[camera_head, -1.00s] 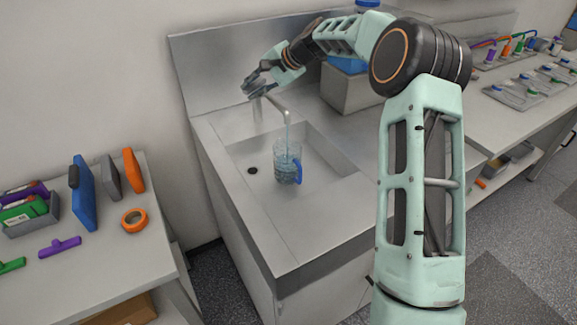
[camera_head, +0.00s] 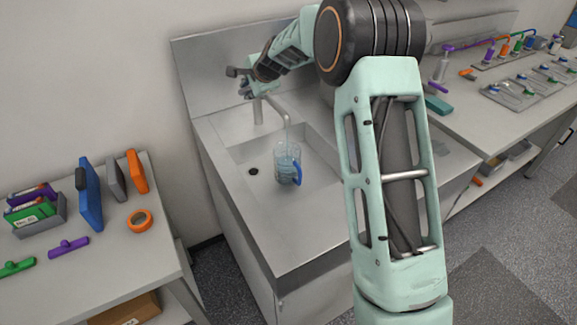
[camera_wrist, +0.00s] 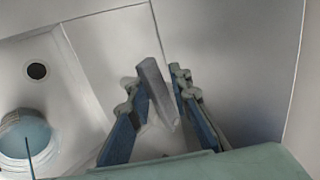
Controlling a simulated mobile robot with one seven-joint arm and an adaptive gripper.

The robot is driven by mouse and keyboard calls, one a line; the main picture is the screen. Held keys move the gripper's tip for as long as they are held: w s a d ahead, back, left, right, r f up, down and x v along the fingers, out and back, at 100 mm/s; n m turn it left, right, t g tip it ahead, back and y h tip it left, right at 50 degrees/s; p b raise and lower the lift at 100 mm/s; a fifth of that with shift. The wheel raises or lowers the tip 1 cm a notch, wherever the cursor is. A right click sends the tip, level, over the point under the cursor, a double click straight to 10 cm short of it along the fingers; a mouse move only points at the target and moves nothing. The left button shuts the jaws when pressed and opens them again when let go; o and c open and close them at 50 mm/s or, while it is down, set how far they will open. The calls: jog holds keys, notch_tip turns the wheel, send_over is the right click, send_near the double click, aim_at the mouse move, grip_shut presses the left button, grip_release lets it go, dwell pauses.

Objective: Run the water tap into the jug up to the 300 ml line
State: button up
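A clear jug (camera_head: 284,164) with a blue handle stands upright in the sink, under the end of the tap's spout (camera_head: 275,106). It holds some bluish water; its level marks are too small to read. I cannot clearly make out a falling stream. In the wrist view the jug (camera_wrist: 26,137) is cut off at the left edge. My gripper (camera_head: 239,84) is at the top of the tap, behind the spout. In the wrist view my gripper (camera_wrist: 157,80) has its fingers apart on either side of the grey tap lever (camera_wrist: 155,88), with a gap visible.
The sink's drain hole (camera_head: 253,171) is left of the jug. A side table at the left holds a blue case (camera_head: 89,193), an orange tape ring (camera_head: 139,220) and a bin. A bench with trays and bottles (camera_head: 525,85) is at the right. My arm hides part of the counter.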

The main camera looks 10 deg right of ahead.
jog(key=p, duration=0.2)
jog(key=w+m+h+p, duration=0.1)
jog(key=p, duration=0.2)
jog(key=shift+a+r+m, duration=0.2)
jog(key=shift+a+m, duration=0.05)
jog(key=shift+m, duration=0.05)
jog(key=shift+o, duration=1.1)
jog(key=v, duration=0.7)
jog(key=shift+s+r, duration=0.2)
jog(key=shift+s, duration=0.05)
